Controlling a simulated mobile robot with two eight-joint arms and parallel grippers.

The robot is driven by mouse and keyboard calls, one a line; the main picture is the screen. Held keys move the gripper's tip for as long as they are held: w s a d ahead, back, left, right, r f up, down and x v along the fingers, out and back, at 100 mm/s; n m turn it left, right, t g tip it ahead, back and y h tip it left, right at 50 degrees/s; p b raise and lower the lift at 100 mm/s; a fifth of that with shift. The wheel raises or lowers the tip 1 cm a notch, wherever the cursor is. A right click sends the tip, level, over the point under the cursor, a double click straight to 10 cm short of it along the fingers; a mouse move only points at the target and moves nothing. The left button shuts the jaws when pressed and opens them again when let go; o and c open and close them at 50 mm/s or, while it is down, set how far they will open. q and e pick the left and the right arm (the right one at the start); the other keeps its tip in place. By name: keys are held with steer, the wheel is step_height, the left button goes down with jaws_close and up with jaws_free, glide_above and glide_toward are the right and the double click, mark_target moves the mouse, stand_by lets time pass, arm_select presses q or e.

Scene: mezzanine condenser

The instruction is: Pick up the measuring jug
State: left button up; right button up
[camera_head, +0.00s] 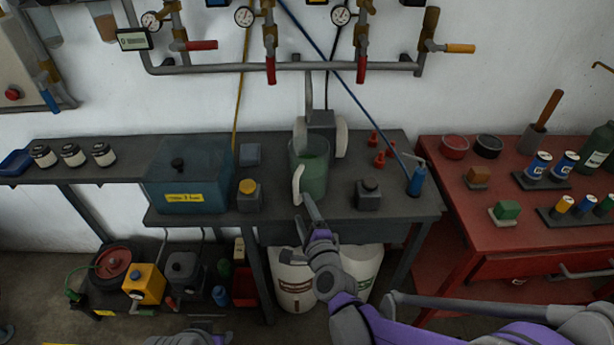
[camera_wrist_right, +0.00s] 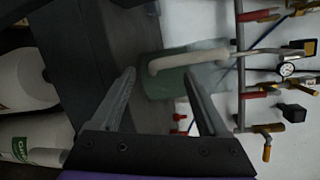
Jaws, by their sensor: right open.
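The measuring jug (camera_head: 315,175) is a green, see-through vessel with a cream handle. It stands upright on the dark grey bench, in front of a grey and cream device. My right gripper (camera_head: 308,203) is at the front edge of the bench, close to the lower end of the handle. In the right wrist view the jug (camera_wrist_right: 172,88) and its handle (camera_wrist_right: 190,58) show beyond the two spread fingers (camera_wrist_right: 160,74). The right gripper is open and nothing is between its fingers. Whether a finger touches the handle cannot be told. Grey parts of my left arm show at the bottom edge.
On the bench (camera_head: 285,217), a yellow-capped container (camera_head: 249,197) stands left of the jug and a dark container (camera_head: 368,195) right. A blue-grey box (camera_head: 188,182) is farther left. A blue bottle (camera_head: 416,182) and red fittings (camera_head: 380,157) are right. Pipes with valves (camera_head: 270,68) hang above.

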mark_target(300, 203)
steer(key=x, duration=0.4)
steer(key=shift+s, duration=0.1)
jaws_close()
steer(key=shift+r, duration=0.1)
stand_by(1.2)
